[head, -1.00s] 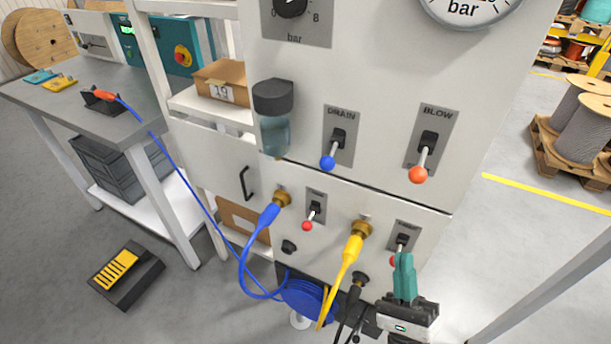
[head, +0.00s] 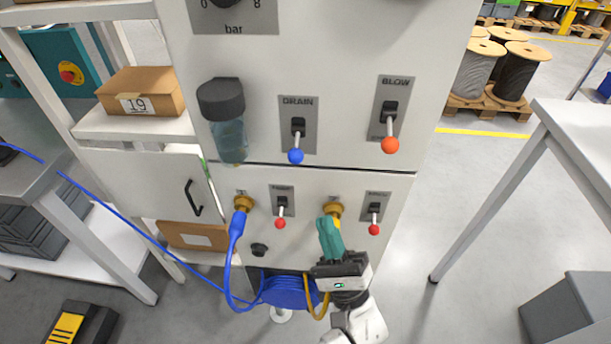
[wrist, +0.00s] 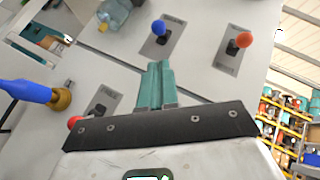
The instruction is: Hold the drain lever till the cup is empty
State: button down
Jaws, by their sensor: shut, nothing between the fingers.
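The drain lever (head: 297,140) has a blue knob and sits on a grey plate marked DRAIN; its knob hangs low. It also shows in the wrist view (wrist: 159,28), beyond my fingers. The cup (head: 231,142) is a clear bluish bowl under a dark cap, left of the lever. A yellowish tint shows low in it, but the liquid level is hard to tell. My gripper (head: 326,222), with teal fingers, is shut and empty. It is below the drain lever and apart from it, in front of the lower panel by the yellow hose's brass fitting (head: 333,208).
A blow lever (head: 390,143) with an orange knob is right of the drain lever. Two red-tipped toggles (head: 280,222) (head: 374,229) and a blue hose (head: 234,240) are on the lower panel. A white table (head: 575,130) stands at the right. Floor between is clear.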

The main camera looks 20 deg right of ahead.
aim_at(302, 158)
jog(key=p+x, duration=0.4)
jog(key=x, duration=0.6)
jog(key=shift+s+r+b, duration=0.3)
jog(key=shift+b, duration=0.05)
dwell(0.6)
jog(key=shift+s+a+r, duration=0.1)
jog(key=shift+s+r, duration=0.1)
jog(key=shift+r, duration=0.1)
jog(key=shift+s+a+r, duration=0.1)
jog(key=shift+s+r, duration=0.1)
jog(key=shift+r, duration=0.2)
jog(key=r+m+h, duration=0.1)
jog(key=r, duration=0.1)
jog(key=s+r+m+h, duration=0.1)
jog(key=r, duration=0.1)
jog(key=shift+a+g, duration=0.2)
jog(key=shift+g, duration=0.2)
dwell(2.8)
